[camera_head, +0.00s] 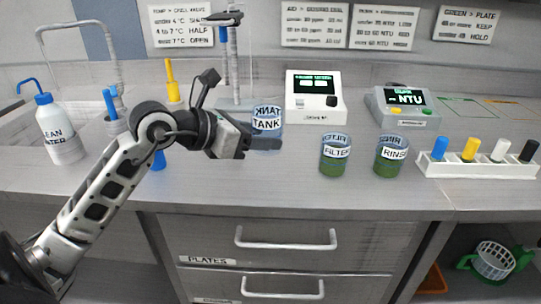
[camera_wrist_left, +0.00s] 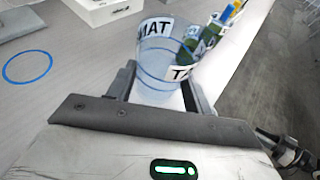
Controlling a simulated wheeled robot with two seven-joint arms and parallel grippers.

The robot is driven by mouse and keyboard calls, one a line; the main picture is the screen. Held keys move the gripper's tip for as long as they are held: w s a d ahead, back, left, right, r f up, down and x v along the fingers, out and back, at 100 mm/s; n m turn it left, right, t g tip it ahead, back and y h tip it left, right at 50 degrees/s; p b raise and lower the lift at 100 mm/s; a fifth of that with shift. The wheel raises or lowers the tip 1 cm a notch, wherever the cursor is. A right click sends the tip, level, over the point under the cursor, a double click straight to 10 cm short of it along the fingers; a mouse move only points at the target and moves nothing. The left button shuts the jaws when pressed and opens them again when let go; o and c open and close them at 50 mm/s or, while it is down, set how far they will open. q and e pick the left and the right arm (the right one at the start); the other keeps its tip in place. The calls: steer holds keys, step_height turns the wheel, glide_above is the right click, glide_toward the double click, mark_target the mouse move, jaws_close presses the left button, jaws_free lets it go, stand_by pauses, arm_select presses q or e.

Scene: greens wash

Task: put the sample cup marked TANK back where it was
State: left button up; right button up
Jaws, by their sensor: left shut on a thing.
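The sample cup marked TANK (camera_head: 267,123) is a clear bluish cup with a white label. It also shows in the left wrist view (camera_wrist_left: 153,70), upright or nearly so. My left gripper (camera_head: 262,143) is shut on it, with a finger on either side low on the cup, as the left wrist view (camera_wrist_left: 158,95) shows. Whether its base touches the counter is hidden. A blue ring (camera_wrist_left: 28,67) is marked on the counter, empty, apart from the cup. My right gripper is not in view.
Cups marked FILTER (camera_head: 335,156) and RINSE (camera_head: 391,156), both with green contents, stand to the right. Behind are a white meter (camera_head: 315,97) and a grey meter (camera_head: 402,106). A rack (camera_head: 478,165) with coloured caps stands far right, a wash bottle (camera_head: 58,128) far left.

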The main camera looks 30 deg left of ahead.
mark_target(271, 173)
arm_select(q)
steer(key=w+f, duration=0.1)
steer(key=w+d+f, duration=0.1)
steer(key=shift+f, duration=0.3)
step_height(271, 173, down, 3)
steer(key=shift+w+d+f, duration=0.1)
steer(key=shift+d+f, duration=0.05)
steer(key=shift+f, duration=0.05)
steer(key=shift+f, duration=0.15)
steer(key=o, duration=1)
